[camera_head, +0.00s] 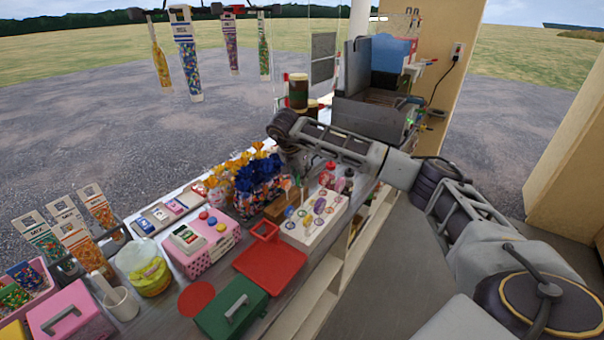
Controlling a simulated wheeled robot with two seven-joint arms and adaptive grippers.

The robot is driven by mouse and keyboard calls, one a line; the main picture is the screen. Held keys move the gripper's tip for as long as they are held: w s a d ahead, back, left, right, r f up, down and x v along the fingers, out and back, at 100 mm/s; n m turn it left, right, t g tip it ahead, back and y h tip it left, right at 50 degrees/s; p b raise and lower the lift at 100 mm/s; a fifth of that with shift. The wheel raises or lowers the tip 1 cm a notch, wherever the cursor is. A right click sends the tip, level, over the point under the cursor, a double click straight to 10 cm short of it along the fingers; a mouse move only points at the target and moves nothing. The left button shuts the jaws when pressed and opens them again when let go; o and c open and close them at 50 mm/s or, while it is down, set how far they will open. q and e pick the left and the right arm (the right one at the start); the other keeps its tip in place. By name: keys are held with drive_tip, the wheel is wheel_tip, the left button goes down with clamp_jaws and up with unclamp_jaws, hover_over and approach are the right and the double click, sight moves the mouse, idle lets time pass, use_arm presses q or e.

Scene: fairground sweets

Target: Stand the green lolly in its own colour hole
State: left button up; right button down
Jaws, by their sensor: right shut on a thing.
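My right gripper (298,178) points down over the back left of the white lolly stand (301,238). It is shut on a thin thing that I take to be the green lolly; it is small and largely hidden by the fingers. The white stand has coloured marks and holds several lollies, among them a purple one (319,206). Which hole is green is too small to tell. My left gripper is not in view.
A wooden block (277,211) and blue-wrapped sweets (254,185) stand close left of the gripper. A red tray (272,268), a green box (231,309) and a pink box (203,251) lie nearer. Dark jars (298,92) stand behind.

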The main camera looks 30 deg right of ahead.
drive_tip(key=shift+f+b, duration=0.6)
drive_tip(key=shift+f, duration=0.5)
drive_tip(key=shift+f, duration=0.4)
idle(0.4)
drive_tip(key=shift+p, duration=0.3)
